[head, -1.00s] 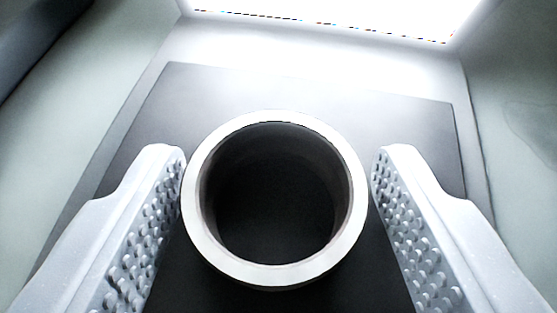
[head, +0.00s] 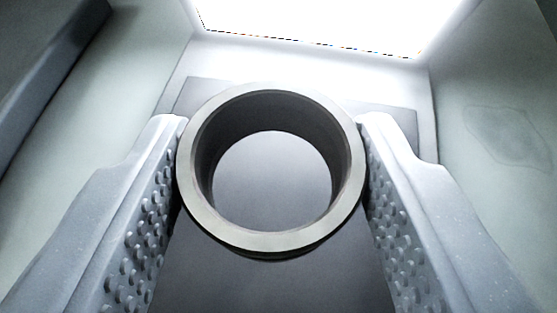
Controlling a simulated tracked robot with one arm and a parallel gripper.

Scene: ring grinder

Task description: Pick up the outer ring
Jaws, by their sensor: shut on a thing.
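The outer ring (head: 268,242) is a thick, pale metal ring in the middle of the head view. Its open top faces me. My gripper (head: 272,150) has one studded white finger on each side of the ring, and both fingertips press against its outer wall. It is shut on the ring. Through the ring's hole I see the dark plate (head: 270,285) below. The ring appears to be held above that plate. The ring's far outer side is hidden.
Pale walls rise on the left (head: 140,110) and right (head: 490,130) of the plate. A very bright panel (head: 320,22) is at the back. A dark bar (head: 50,65) runs along the upper left.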

